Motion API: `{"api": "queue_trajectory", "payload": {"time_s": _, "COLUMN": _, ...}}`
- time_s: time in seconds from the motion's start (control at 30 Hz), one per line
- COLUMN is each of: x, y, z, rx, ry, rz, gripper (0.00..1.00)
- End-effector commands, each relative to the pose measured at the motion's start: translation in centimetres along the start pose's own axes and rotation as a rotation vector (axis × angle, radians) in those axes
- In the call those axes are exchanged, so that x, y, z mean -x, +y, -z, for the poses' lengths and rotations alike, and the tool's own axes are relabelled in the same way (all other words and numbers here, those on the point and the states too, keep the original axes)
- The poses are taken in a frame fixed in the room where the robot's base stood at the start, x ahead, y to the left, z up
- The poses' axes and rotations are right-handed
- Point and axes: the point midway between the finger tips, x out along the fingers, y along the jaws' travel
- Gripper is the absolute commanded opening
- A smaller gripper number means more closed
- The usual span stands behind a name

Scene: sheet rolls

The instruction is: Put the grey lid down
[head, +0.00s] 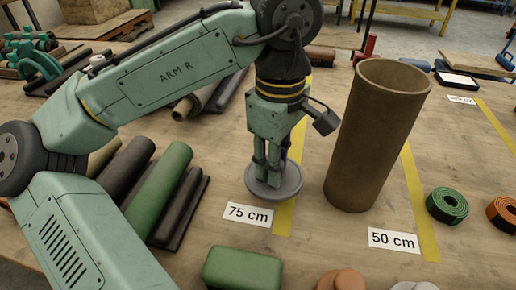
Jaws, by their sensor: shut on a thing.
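The grey lid (288,182) is a round disc at the middle of the head view, under my gripper (272,170). My gripper points straight down and its fingers are shut on the lid's upper side. The lid lies flat and level, at or just above the wooden table, next to the 75 cm label and partly over a yellow tape strip. I cannot tell whether its underside touches the table. A tall brown tube (374,140) stands upright just right of the lid, apart from it, with its top open.
The 75 cm label (248,214) and 50 cm label (394,240) lie on the table (310,245). Dark and green rolls (160,185) lie at left. A green block (242,270) is in front. A green coil (447,205) and an orange coil (503,214) are at right.

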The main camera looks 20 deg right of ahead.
Motion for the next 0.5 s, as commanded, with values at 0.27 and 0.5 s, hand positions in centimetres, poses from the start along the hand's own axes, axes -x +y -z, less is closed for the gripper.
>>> {"api": "queue_trajectory", "payload": {"time_s": 0.27, "x": -0.5, "y": 3.8, "z": 5.2, "rx": 0.003, "ry": -0.003, "rz": 0.001, "gripper": 0.01}}
{"api": "queue_trajectory", "payload": {"time_s": 0.5, "x": -1.1, "y": 4.6, "z": 6.4, "rx": -0.001, "ry": 0.0, "rz": 0.001, "gripper": 0.01}}
